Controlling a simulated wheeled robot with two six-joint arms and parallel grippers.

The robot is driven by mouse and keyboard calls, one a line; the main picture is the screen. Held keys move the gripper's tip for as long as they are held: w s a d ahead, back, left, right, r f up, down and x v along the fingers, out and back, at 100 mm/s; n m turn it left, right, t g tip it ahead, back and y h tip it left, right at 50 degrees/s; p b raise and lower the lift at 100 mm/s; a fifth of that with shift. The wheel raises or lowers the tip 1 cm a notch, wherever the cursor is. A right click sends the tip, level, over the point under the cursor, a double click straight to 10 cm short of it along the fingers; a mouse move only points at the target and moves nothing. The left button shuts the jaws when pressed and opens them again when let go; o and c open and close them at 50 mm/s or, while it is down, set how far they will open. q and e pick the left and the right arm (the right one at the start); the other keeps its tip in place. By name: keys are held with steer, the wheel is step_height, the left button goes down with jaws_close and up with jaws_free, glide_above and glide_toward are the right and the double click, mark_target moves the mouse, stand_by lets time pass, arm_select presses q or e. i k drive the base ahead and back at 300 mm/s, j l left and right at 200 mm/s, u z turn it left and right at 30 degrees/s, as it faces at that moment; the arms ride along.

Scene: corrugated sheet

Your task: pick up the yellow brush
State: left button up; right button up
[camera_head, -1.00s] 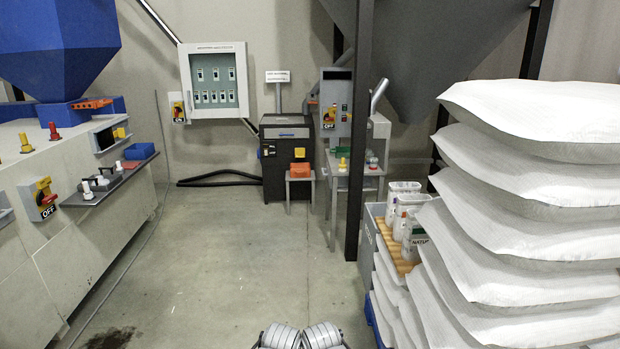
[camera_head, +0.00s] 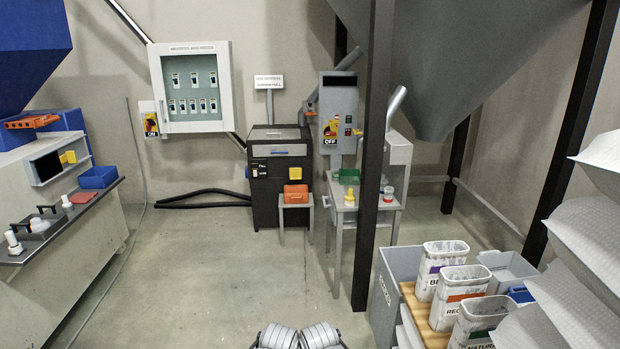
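I cannot make out a yellow brush for certain. A small upright yellow item (camera_head: 349,196) stands on the grey side table (camera_head: 366,206) beyond the dark post, too small to identify. Yellow parts (camera_head: 68,157) also show on the left machine. Grey rounded parts of my own body show at the bottom centre. Neither of my grippers is in view.
The floor (camera_head: 235,275) ahead is clear. A dark post (camera_head: 374,140) stands in front of the side table. At right are a grey crate (camera_head: 384,290), several labelled tubs (camera_head: 440,268) and stacked white sacks (camera_head: 585,240). A machine (camera_head: 75,230) lines the left.

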mark_target(350, 199)
steer(key=i+z, duration=0.15)
steer(key=i, duration=0.3)
steer(key=i+j+z, duration=0.15)
steer(key=i, duration=0.3)
steer(key=i+j+z, duration=0.15)
steer(key=i, duration=0.3)
steer(key=i+j, duration=0.2)
steer(key=i, duration=0.3)
steer(key=i+j, duration=0.25)
steer(key=i, duration=0.25)
steer(key=i+j+z, duration=0.1)
steer(key=i, duration=0.4)
steer(key=i+j, duration=0.35)
steer(key=i+j+z, duration=0.1)
steer(key=i+j, duration=0.2)
steer(key=i, duration=0.3)
